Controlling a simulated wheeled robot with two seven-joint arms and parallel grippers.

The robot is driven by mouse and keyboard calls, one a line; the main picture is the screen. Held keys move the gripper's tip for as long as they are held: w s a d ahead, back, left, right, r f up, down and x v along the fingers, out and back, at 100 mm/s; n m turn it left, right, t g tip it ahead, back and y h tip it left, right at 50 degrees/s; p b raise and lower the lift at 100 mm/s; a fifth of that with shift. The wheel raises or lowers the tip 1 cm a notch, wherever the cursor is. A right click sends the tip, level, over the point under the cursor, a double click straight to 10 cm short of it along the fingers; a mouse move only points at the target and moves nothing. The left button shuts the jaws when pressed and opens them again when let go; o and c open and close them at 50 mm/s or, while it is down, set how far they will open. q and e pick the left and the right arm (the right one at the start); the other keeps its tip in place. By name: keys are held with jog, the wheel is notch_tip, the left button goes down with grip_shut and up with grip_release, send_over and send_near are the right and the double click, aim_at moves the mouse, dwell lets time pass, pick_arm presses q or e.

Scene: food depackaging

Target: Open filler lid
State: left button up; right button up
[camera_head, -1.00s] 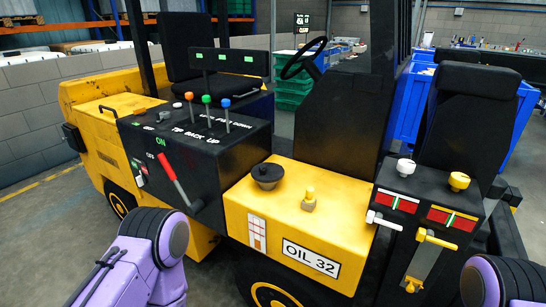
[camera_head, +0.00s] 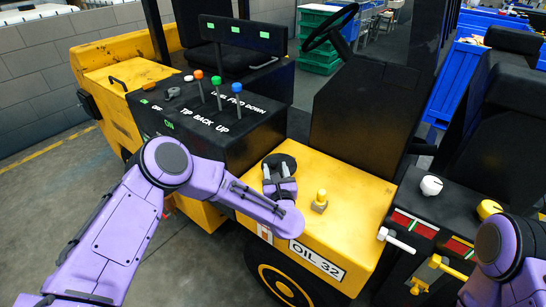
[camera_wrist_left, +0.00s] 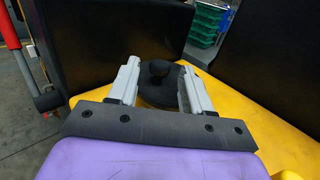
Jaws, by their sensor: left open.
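The filler lid (camera_head: 283,160) is a round black cap with a knob on top, on the yellow panel (camera_head: 345,190) of the truck. My left gripper (camera_head: 279,172) is over the near side of the lid. In the left wrist view the lid (camera_wrist_left: 157,93) shows between and beyond the two grey fingers (camera_wrist_left: 156,80), which are apart and hold nothing. The fingers hide part of the lid in the head view. I cannot tell whether they touch it. My right arm (camera_head: 500,255) shows at the lower right, but its gripper is not in view.
A small yellow plug (camera_head: 320,201) stands right of the lid. Levers with orange, green and blue knobs (camera_head: 216,81) rise from the black console behind. A white-handled lever (camera_head: 396,241) and the black seat (camera_head: 490,115) are at the right. A red lever (camera_wrist_left: 9,25) is left in the wrist view.

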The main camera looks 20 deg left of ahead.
aim_at(274, 161)
pick_arm(q)
jog(key=x, duration=0.4)
jog(key=shift+w+a+f+p, duration=0.1)
jog(key=shift+w+f+p, duration=0.05)
jog(key=shift+w+p, duration=0.25)
grip_shut()
